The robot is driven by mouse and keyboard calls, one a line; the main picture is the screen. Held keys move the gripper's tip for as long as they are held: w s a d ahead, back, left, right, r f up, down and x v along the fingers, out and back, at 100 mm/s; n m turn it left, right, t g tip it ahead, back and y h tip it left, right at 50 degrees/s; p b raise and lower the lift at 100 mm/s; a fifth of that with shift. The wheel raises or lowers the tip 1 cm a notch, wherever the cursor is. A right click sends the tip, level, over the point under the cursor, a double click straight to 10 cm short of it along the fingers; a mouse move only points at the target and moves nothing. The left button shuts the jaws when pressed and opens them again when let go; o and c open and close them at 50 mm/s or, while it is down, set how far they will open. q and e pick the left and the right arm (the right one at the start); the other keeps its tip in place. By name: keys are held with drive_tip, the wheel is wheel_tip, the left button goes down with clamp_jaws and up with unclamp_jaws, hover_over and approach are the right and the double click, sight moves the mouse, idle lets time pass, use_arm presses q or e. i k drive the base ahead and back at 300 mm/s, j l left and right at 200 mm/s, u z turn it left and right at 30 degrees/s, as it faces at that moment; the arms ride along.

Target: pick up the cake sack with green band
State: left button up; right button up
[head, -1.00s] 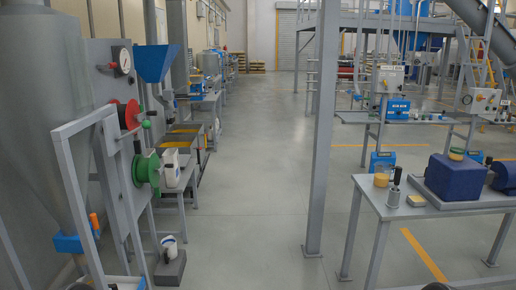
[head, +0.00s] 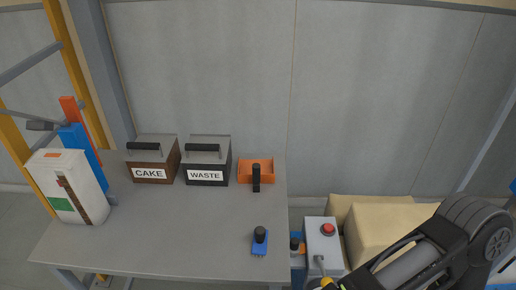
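A white upright sack or container (head: 84,190) stands at the left end of the grey table. Its front carries a green patch (head: 60,204), a dark brown vertical strip and a small orange mark on top. Whether the green runs around it as a band is not shown. No other green-marked sack is seen. One of my arms crosses the bottom right corner, far from this container. Neither gripper's fingers can be made out.
The table (head: 165,240) also holds a brown CAKE box (head: 150,160), a black WASTE box (head: 207,160), an orange tray (head: 257,170) and a blue tool (head: 260,243). A grey button box (head: 322,240) and tan blocks or sacks (head: 385,225) lie to the right. A wall stands behind.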

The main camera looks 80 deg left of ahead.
sight(66, 178)
drive_tip(key=u, duration=4.25)
drive_tip(key=i+j, duration=0.15)
drive_tip(key=j, duration=0.2)
drive_tip(key=i+j, duration=0.15)
drive_tip(key=j, duration=0.2)
drive_tip(key=j+z, duration=0.1)
drive_tip(key=z, duration=1.45)
